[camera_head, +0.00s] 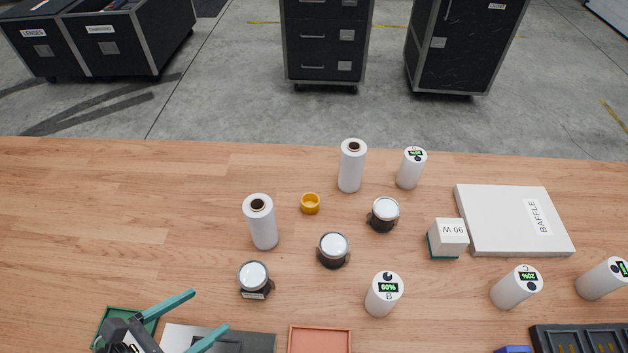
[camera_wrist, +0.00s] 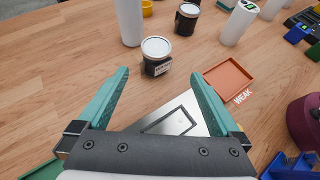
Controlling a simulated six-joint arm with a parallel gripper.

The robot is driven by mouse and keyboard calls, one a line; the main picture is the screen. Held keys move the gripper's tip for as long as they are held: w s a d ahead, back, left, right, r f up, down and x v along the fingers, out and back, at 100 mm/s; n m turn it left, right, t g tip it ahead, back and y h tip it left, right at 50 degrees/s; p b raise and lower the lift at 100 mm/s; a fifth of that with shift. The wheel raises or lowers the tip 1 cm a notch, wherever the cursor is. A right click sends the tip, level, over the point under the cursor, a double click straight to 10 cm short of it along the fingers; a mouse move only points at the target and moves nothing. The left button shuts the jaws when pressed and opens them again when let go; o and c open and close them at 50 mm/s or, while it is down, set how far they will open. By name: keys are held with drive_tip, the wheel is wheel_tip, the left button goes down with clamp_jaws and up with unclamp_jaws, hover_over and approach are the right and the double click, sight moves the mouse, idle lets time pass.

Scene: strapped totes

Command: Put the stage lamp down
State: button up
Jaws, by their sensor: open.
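A short dark round lamp (camera_head: 254,278) with a pale lens top and a white label stands upright on the wooden table, and it also shows in the wrist view (camera_wrist: 156,58). Two similar lamps, one in the middle (camera_head: 333,250) and one farther back (camera_head: 383,214), stand on the table too. I cannot tell by name which is the stage lamp. My gripper (camera_head: 209,311) has teal fingers spread wide apart, with nothing between them. In the wrist view its fingertips (camera_wrist: 160,74) point at the labelled lamp, which stands just beyond them, apart from both fingers.
A grey plate (camera_head: 258,343) with a square outline lies below the gripper. A red tray (camera_head: 320,329) marked WEAK is to its right, a green tray (camera_head: 112,313) to its left. White rolls (camera_head: 261,222), white labelled cylinders (camera_head: 384,295) and a BAFFLE box (camera_head: 500,210) stand around. The table's left is clear.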

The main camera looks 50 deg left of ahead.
sight(251, 280)
drive_tip(key=shift+n, duration=0.3)
drive_tip(key=x, duration=1.5)
drive_tip(key=shift+s+a+f, duration=0.25)
drive_tip(key=shift+a+f, duration=0.1)
drive_tip(key=shift+f, duration=0.05)
drive_tip(key=shift+r, duration=0.1)
clamp_jaws()
